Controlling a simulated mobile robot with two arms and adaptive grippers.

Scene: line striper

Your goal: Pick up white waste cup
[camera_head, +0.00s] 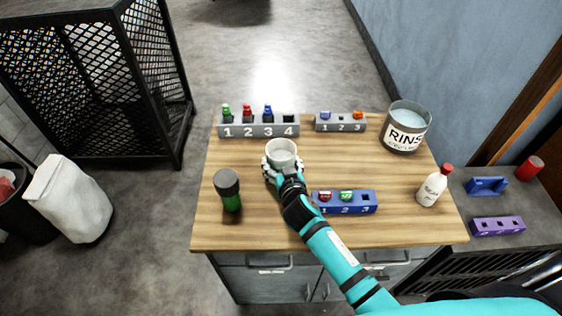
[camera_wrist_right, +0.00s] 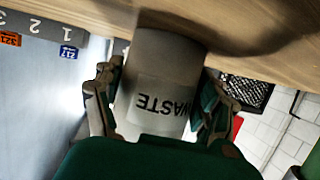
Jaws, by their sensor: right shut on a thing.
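The white waste cup (camera_head: 282,153) is over the middle of the wooden table (camera_head: 235,232), upright, with its round opening facing up. In the right wrist view the cup (camera_wrist_right: 158,72) shows its WASTE label upside down. My right gripper (camera_head: 283,163) is shut on the cup, one finger on each side. In the right wrist view the gripper (camera_wrist_right: 160,98) has its fingers against both sides of the cup. I cannot tell whether the cup's base touches the table. My left gripper is not in view.
A green bottle with a dark cap (camera_head: 229,190) stands left of the cup. A blue rack (camera_head: 345,203) is at the right. A grey numbered rack (camera_head: 258,128), a smaller grey rack (camera_head: 340,123) and the RINSE container (camera_head: 405,128) stand behind. A white bottle (camera_head: 433,187) stands at the right.

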